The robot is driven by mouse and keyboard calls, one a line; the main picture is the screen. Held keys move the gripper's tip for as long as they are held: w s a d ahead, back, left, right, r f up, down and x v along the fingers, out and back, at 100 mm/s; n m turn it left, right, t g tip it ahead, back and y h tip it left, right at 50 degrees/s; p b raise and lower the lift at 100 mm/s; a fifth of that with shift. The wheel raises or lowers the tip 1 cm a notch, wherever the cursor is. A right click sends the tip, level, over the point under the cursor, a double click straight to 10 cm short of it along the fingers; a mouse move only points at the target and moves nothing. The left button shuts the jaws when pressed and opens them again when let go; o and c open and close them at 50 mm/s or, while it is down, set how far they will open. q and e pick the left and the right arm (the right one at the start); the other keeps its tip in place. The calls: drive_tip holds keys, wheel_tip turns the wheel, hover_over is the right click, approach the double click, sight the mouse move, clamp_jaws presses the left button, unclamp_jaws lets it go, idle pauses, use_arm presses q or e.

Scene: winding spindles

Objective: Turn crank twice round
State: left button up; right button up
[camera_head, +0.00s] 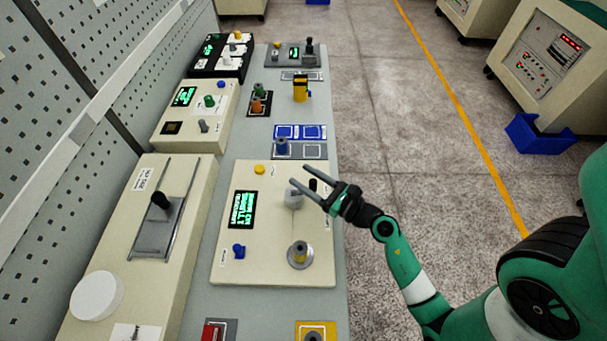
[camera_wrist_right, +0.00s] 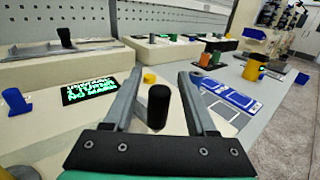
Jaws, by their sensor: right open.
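The crank's black upright handle (camera_head: 313,185) stands on the right side of the cream winding panel (camera_head: 262,275), beside a pale round hub (camera_head: 294,198). My right gripper (camera_head: 299,174) is open over this part of the panel. In the right wrist view the black handle (camera_wrist_right: 158,107) stands between the two open fingers, with a gap on each side. The panel's green-text display (camera_head: 242,210) is lit. My left gripper is not in view.
A yellow button (camera_head: 260,169) and a blue knob (camera_head: 239,250) are on the same panel. Blue trays (camera_head: 300,131) and a yellow mug-like object (camera_head: 300,88) stand farther along the bench. A slider unit (camera_head: 160,225) is at left. Open floor lies to the right.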

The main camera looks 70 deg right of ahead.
drive_tip(key=shift+w, duration=0.35)
clamp_jaws()
drive_tip(key=shift+r+p, duration=0.15)
drive_tip(key=shift+p, duration=0.3)
drive_tip(key=m+g+h+p, duration=0.1)
drive_tip(key=h+p, duration=0.1)
drive_tip(key=m+g+h+p, duration=0.1)
drive_tip(key=h+p, duration=0.1)
drive_tip(key=p, duration=0.1)
drive_tip(key=s+a+m+g+h+p, duration=0.1)
drive_tip(key=m+p, duration=0.1)
drive_tip(key=p, duration=0.1)
drive_tip(key=shift+r+h, duration=0.15)
drive_tip(key=shift+h, duration=0.25)
drive_tip(key=shift+s+a+f+m+g+h+p, duration=0.1)
drive_tip(key=shift+s+f+m+g+h+p, duration=0.05)
drive_tip(key=shift+m+g+h+p, duration=0.4)
drive_tip(key=shift+s+f+m+g+h+p, duration=0.1)
drive_tip(key=shift+s+m+g+h+p, duration=0.05)
drive_tip(key=shift+m+g+h+p, duration=0.4)
